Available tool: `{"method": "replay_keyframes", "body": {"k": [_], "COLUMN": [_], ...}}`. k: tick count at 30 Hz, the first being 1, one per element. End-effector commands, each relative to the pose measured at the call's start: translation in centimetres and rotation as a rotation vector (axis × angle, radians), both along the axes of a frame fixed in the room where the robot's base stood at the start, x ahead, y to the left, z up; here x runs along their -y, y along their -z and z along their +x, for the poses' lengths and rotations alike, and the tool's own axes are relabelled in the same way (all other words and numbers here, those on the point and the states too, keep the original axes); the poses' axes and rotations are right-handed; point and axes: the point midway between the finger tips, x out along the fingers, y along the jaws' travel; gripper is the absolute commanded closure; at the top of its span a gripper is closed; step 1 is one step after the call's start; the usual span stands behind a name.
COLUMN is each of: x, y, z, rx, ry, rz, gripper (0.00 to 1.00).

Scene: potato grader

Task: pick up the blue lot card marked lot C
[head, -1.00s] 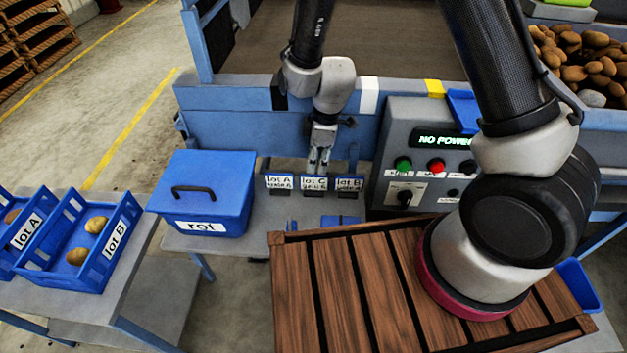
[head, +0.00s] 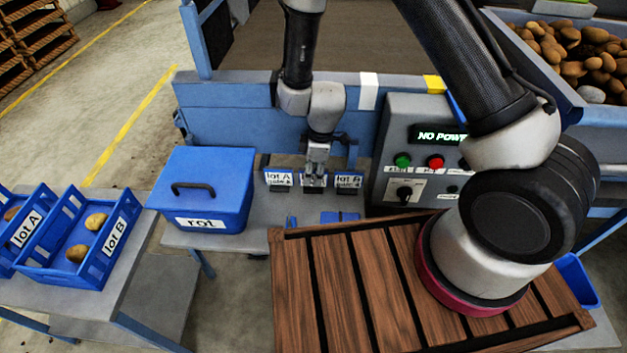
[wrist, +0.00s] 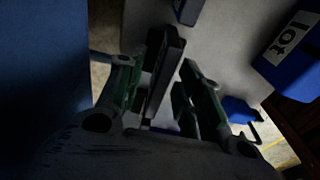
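Three lot cards stand in a row on the grey side table: lot A (head: 279,180) on the left, lot B (head: 348,181) on the right, and lot C between them. My gripper (head: 315,176) points down over the lot C place and hides most of that card in the head view. In the wrist view my gripper (wrist: 160,68) has its fingers apart, with a dark upright slab (wrist: 166,70) between them, likely the lot C card seen edge-on. The wrist view is dark, and I cannot tell whether either finger touches it.
A blue lidded bin marked rot (head: 205,200) stands left of the cards. A grey control box (head: 405,150) stands close on the right. A blue wall (head: 225,120) runs behind. My wooden-slatted deck is in front. Blue lot crates (head: 70,262) sit far left.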

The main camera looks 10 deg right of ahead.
Motion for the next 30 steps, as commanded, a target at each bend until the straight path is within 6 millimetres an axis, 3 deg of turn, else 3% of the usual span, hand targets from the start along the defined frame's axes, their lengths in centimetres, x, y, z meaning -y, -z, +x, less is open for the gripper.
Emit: {"method": "replay_keyframes", "body": {"k": [15,21,30], "x": [0.01,0.00,0.00], "y": [0.37,0.37,0.36], "z": [0.01,0.01,0.01], "rx": [0.000,0.000,0.000], "ry": [0.000,0.000,0.000], "rz": [0.000,0.000,0.000], "gripper": [0.64,0.99,1.00]}}
